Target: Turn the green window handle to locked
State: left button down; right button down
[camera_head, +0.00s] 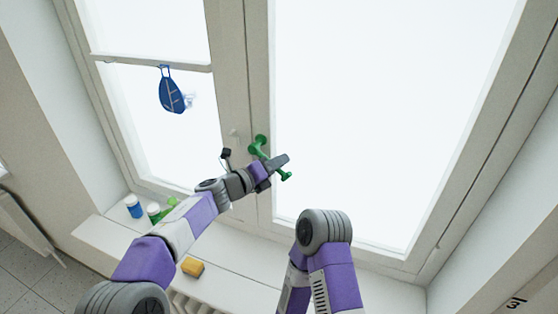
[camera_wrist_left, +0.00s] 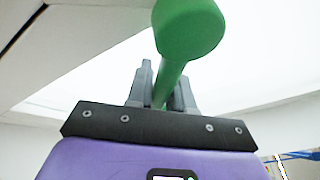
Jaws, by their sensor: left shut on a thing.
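The green window handle (camera_head: 257,148) is on the middle frame of the window, with its round base at the upper left and its lever slanting down to the right. My left gripper (camera_head: 273,169) is at the lever, and the lever's tip shows below and right of the fingers. In the left wrist view the handle (camera_wrist_left: 188,30) rises from between the two grey fingers (camera_wrist_left: 163,92), which are shut on its stem. The right arm shows in the head view, but its gripper is out of sight.
A blue ornament (camera_head: 171,94) hangs in the left window pane. A blue jar (camera_head: 133,207) and green containers (camera_head: 154,212) stand on the sill (camera_head: 105,236) at the left.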

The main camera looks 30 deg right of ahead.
pick_arm(q)
jog(key=shift+f, duration=0.1)
dwell(0.3)
jog(key=c, duration=1.1)
grip_release()
jog(key=b+v, duration=0.2)
jog(key=v, duration=0.5)
jog(key=shift+a, duration=0.3)
